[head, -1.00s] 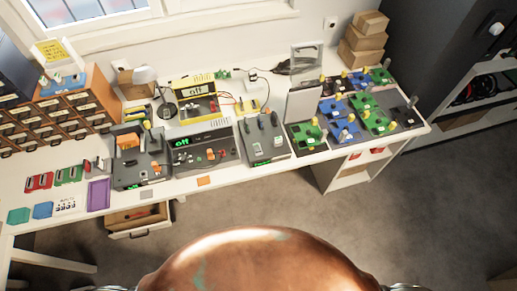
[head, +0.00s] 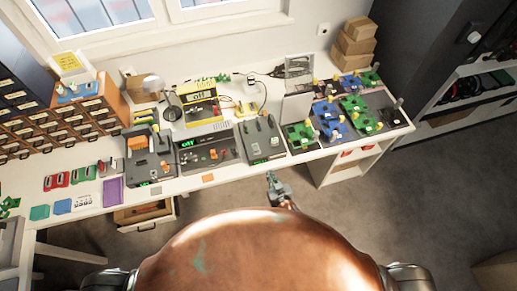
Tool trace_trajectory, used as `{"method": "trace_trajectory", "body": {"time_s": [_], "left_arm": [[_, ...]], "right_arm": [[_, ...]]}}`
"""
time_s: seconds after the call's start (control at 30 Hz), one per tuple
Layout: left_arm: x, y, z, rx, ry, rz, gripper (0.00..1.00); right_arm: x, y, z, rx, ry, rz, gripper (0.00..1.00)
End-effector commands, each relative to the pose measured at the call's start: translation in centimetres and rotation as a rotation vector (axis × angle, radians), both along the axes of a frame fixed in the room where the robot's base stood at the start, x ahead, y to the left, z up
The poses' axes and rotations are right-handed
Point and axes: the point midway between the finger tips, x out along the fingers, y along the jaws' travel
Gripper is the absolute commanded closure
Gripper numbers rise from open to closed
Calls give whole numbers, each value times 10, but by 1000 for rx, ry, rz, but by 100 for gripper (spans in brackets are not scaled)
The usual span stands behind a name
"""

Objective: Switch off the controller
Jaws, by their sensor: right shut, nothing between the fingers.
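A dark controller box (head: 222,159) with a green lit display (head: 187,143) and small orange and grey parts on its face sits mid-bench. The display's letters are too small to read surely. Similar dark boxes stand on its left (head: 150,165) and right (head: 261,148); I cannot tell for certain which one is the controller. My right gripper (head: 271,177) is shut and empty, in front of the bench's front edge, below the right box and apart from it. My left gripper is out of view.
The white bench (head: 185,185) also holds a yellow instrument (head: 202,110), green and blue circuit boards (head: 355,104), small coloured cases and a brown drawer cabinet (head: 80,120). An open drawer (head: 145,214) juts out below. The floor in front is clear.

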Motion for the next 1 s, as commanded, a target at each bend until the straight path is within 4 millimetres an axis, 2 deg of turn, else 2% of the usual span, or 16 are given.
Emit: {"method": "trace_trajectory", "body": {"time_s": [0.03, 0.1, 0.2, 0.3, 0.4, 0.77, 0.87, 1.0], "left_arm": [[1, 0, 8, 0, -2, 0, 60], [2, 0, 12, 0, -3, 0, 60], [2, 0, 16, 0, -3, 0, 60], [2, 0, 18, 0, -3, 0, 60], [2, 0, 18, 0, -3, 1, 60], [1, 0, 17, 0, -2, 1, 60], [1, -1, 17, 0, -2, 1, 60], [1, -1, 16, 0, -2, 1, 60]], "right_arm": [[5, 9, 36, 21, -41, -1, 100], [9, 17, 70, 44, -83, -4, 100], [11, 25, 104, 70, -125, -9, 100], [12, 29, 121, 84, -147, -11, 100], [12, 30, 126, 90, -154, -13, 100], [15, 30, 124, 88, -153, -12, 100], [24, 33, 121, 86, -154, -12, 100], [45, 38, 112, 85, -154, -12, 100]]}}
